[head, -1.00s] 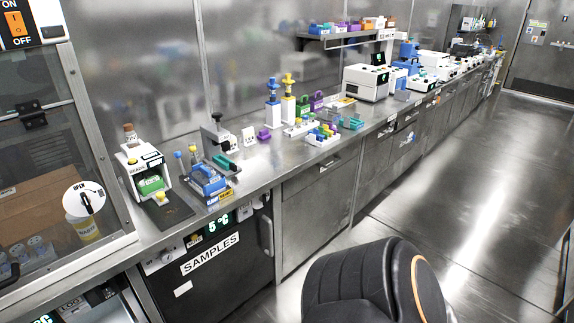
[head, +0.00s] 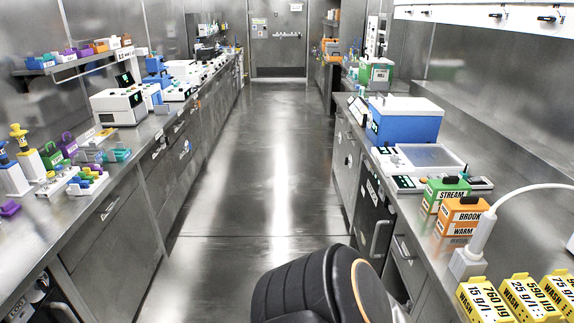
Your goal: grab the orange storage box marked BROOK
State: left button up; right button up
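An orange storage box marked BROOK (head: 462,215) is on the right-hand counter in the head view. An orange part labelled WARM (head: 461,231) is directly below it; I cannot tell whether this is a separate box. A green box marked STREAM (head: 450,194) is just behind and to the left, with orange showing under it. The thick white hose of a lamp-like device passes close to the right of the BROOK box and hides part of that area. Neither of my grippers is in view.
Several yellow WASH boxes (head: 483,302) stand at the near end of the right counter (head: 405,209). A white-and-grey upright device (head: 467,263) stands between them and BROOK. A blue box with a white lid (head: 405,122) is farther back. The aisle floor (head: 262,180) is clear.

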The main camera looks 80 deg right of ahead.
aim_at(457, 216)
jog(key=z, duration=3.8)
jog(key=i+j, duration=0.1)
